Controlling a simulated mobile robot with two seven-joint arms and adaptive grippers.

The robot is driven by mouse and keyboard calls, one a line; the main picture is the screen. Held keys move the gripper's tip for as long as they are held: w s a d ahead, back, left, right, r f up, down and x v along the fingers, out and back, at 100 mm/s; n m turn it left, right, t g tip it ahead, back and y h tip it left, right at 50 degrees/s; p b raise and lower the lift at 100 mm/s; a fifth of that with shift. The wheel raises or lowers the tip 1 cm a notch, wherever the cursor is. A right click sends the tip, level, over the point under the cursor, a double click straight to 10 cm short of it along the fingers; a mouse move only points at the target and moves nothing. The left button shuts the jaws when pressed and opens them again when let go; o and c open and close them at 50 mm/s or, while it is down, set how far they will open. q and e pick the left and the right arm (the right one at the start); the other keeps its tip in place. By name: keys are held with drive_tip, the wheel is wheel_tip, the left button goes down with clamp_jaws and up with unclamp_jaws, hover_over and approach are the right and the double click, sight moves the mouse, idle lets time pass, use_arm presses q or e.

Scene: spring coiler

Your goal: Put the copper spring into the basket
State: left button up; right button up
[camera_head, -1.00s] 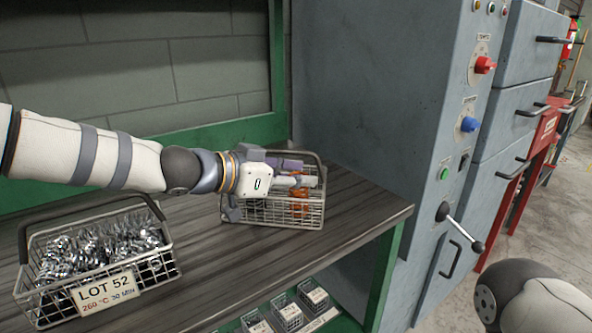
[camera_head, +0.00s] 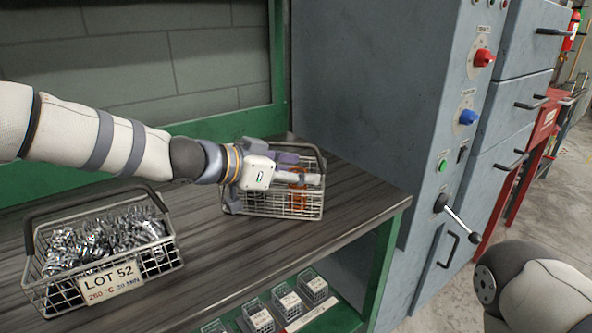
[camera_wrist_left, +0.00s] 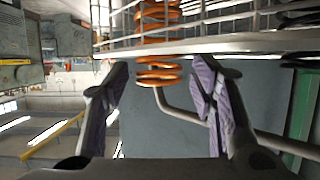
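The copper spring (camera_head: 299,203) is an orange coil in the wire basket (camera_head: 272,213) at the back of the bench, partly hidden by my left gripper (camera_head: 301,169). In the left wrist view, which looks upside down, the spring (camera_wrist_left: 159,72) stands behind the basket rim (camera_wrist_left: 215,46), one end past it. My left gripper (camera_wrist_left: 161,88) is open there, its purple-padded fingers wide apart on either side of the spring's end with gaps between. Nothing is gripped. My right arm shows at the lower right of the head view; its gripper is out of frame.
A basket labelled LOT 52 (camera_head: 110,286), full of silver springs, stands at the front left of the bench. A grey machine cabinet (camera_head: 390,90) with knobs and a lever rises close on the right. Small bins (camera_head: 287,303) sit below. The bench between the baskets is clear.

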use_arm(q)
drive_tip(key=shift+r, duration=0.1)
drive_tip(key=p+v, duration=0.1)
drive_tip(key=v, duration=1.1)
drive_tip(key=shift+r+p, duration=0.2)
drive_tip(key=shift+p, duration=0.2)
use_arm(e)
drive_tip(key=shift+w+r+t, duration=0.4)
drive_tip(key=shift+w+r, duration=0.65)
drive_tip(key=shift+r, duration=0.05)
use_arm(q)
drive_tip(key=shift+f, duration=0.1)
use_arm(e)
drive_tip(key=shift+s, duration=0.1)
